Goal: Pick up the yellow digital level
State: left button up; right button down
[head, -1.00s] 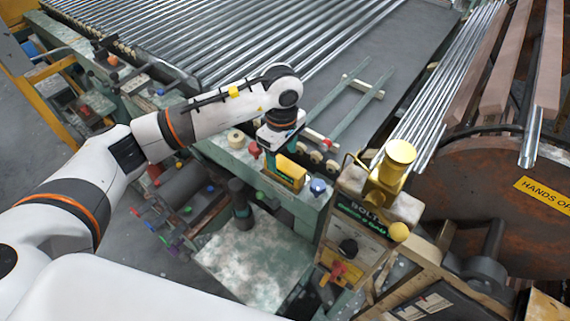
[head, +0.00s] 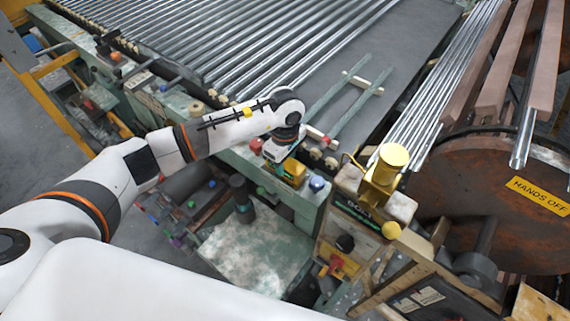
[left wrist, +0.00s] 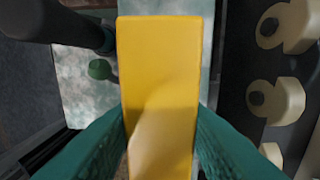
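The yellow digital level (head: 294,171) stands on the green ledge of the machine, in the middle of the head view. My left gripper (head: 284,155) is down over it from above and hides its upper part. In the left wrist view the level's plain yellow face (left wrist: 160,75) fills the middle. The two teal fingers lie flush along its two sides, with no gap visible, so the gripper looks shut on it. The level's underside is hidden, and I see no clear space beneath it. My right gripper is not in view.
A blue knob (head: 317,183) is just right of the level, and a red knob (head: 256,145) is left of it. Metal rollers (head: 230,50) lie behind. A yellow post-like fitting (head: 388,170) stands to the right. A mottled green plate (head: 255,250) lies below.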

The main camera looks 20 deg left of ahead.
pick_arm(q)
grip_shut()
jog(key=shift+r, duration=0.1)
